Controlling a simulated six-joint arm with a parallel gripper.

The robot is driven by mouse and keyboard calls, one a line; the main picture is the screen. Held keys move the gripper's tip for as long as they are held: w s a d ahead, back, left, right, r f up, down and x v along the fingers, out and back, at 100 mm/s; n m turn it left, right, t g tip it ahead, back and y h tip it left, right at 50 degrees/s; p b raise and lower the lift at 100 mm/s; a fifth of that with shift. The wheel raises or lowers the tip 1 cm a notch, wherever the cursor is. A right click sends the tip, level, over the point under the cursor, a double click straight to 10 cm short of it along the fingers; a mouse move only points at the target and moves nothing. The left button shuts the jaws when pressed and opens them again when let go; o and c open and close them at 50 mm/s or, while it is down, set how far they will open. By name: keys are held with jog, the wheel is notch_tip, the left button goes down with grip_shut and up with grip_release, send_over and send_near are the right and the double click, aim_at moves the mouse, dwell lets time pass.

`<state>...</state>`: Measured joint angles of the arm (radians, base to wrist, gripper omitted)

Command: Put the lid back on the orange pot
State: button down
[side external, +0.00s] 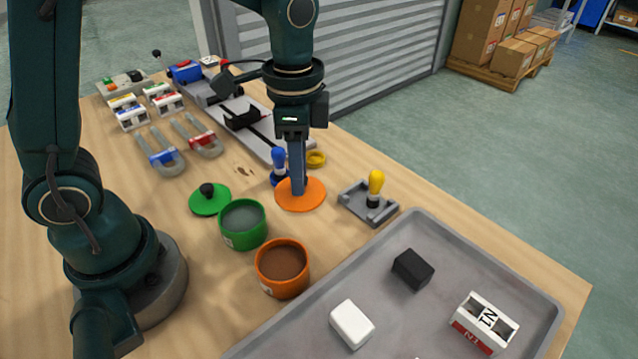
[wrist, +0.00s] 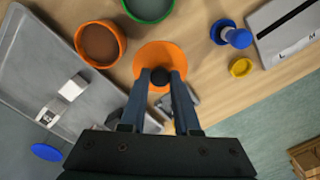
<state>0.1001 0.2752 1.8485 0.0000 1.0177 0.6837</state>
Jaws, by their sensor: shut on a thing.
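The orange lid (side external: 301,194) is a flat round disc with a black knob (wrist: 160,77). My gripper (side external: 297,184) points down over the lid and is shut on that knob; in the wrist view the fingers stand on both sides of it. The fingers hide the knob in the side view. Whether the lid touches the table or hangs just above it, I cannot tell. The orange pot (side external: 283,268) stands open, with brown contents, nearer the camera and slightly left of the lid. It also shows in the wrist view (wrist: 101,44), up and left of the lid.
An open green pot (side external: 243,225) stands between the orange pot and the green lid (side external: 209,200). A blue-handled tool (side external: 279,165) and a yellow ring (side external: 315,159) are close behind the lid. A grey holder (side external: 355,203) with a yellow-topped tool is right. A grey tray (side external: 440,230) lies front right.

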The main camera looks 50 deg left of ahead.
jog(key=a+r, duration=0.4)
jog(key=a, duration=0.2)
jog(key=s+d, duration=0.8)
jog(key=d, duration=0.4)
jog(key=shift+f, duration=2.9)
jog(key=shift+f, duration=0.15)
jog(key=c, duration=0.6)
grip_release()
jog(key=shift+o, duration=0.2)
jog(key=o, duration=0.5)
